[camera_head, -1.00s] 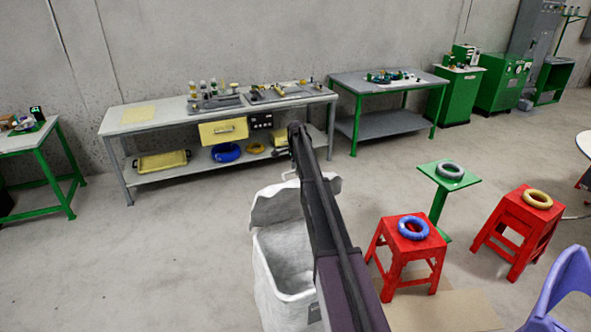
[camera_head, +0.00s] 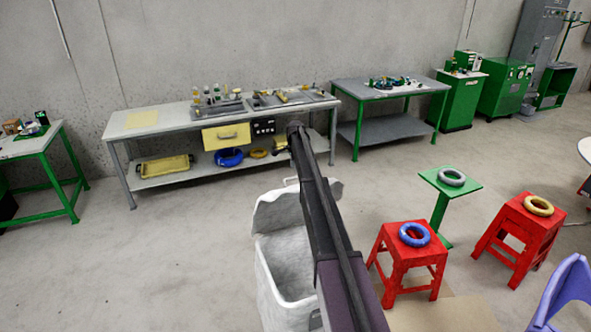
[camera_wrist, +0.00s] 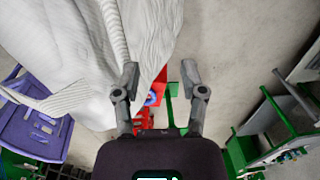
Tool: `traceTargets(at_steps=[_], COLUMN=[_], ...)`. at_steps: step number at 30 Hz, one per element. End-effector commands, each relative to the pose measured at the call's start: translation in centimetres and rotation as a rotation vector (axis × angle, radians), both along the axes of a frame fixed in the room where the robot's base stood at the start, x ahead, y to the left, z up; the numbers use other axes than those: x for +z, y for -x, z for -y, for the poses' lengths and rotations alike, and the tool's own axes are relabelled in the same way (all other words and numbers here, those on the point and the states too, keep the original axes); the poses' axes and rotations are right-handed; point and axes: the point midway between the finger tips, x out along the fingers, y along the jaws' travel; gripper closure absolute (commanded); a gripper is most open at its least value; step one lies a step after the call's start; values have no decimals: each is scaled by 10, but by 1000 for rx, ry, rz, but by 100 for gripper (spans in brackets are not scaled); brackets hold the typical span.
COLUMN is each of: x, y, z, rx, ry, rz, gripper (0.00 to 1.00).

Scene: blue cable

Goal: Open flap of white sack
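The white sack (camera_head: 283,262) stands on the floor beneath my arm, its top open with part of the inside showing. Its flap (camera_head: 275,209) is raised at the far side of the opening, and my arm hides part of it. In the wrist view the white cloth of the sack (camera_wrist: 75,55) fills the upper left, with a strap crossing it. My gripper (camera_wrist: 160,73) is open there, with nothing between its fingers. The left finger is beside the cloth; I cannot tell whether they touch.
Red stools with a blue ring (camera_head: 414,234) and a yellow ring (camera_head: 539,205) stand to the right. A green stand (camera_head: 432,177) holds a grey ring. A long workbench (camera_head: 150,120) stands behind. Floor left of the sack is clear.

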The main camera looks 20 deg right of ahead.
Motion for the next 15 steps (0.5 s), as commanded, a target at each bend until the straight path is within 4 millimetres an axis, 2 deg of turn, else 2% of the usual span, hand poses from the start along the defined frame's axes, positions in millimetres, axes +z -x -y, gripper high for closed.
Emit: traceTargets(at_steps=[15], x=[17], y=[-21], z=[-1], rx=[0], ry=[0], rz=[0], gripper=[46])
